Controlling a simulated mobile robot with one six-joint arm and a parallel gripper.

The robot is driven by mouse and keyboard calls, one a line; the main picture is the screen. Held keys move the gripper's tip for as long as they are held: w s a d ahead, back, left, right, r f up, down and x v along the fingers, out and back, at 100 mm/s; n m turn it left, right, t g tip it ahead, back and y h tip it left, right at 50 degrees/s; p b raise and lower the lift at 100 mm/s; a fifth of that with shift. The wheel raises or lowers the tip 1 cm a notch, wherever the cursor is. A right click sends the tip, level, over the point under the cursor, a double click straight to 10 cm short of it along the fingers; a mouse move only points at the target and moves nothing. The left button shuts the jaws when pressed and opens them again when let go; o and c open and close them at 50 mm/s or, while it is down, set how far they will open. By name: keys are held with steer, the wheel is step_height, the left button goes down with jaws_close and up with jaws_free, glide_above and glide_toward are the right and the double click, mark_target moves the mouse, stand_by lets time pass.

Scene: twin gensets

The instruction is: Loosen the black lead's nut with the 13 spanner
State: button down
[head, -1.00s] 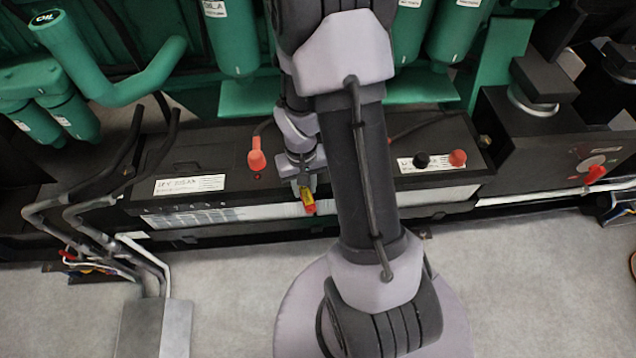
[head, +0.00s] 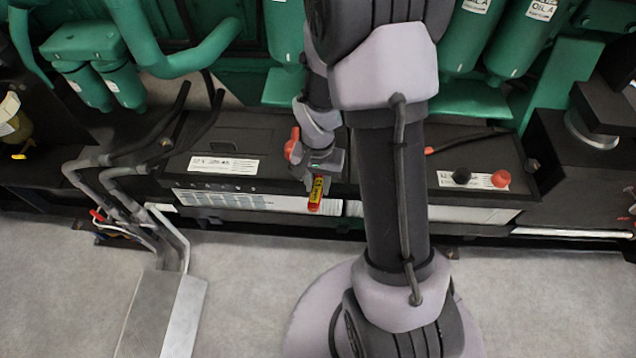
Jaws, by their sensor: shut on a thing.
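My gripper (head: 321,172) is shut on a spanner with a yellow and red handle (head: 317,193). The handle points down, in front of the left battery's (head: 254,143) front edge. The spanner's jaw end and any size mark cannot be made out. A red terminal boot (head: 292,147) shows just left of my gripper, partly covered by my wrist. The black lead's nut cannot be made out; my arm hides part of the battery tops.
The right battery has a black cap (head: 461,177) and a red cap (head: 500,179). Green engine pipes and filters (head: 473,45) stand behind. Grey bent pipes (head: 120,192) rise at the left. The floor in front (head: 250,290) is clear.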

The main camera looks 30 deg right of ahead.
steer(key=shift+f, duration=0.1)
steer(key=shift+f+b, duration=0.55)
steer(key=shift+b, duration=0.05)
steer(key=shift+f, duration=0.1)
steer(key=c, duration=2)
jaws_free()
jaws_close()
steer(key=shift+s+d+n, duration=0.65)
steer(key=shift+d+n, duration=0.15)
steer(key=shift+n, duration=0.1)
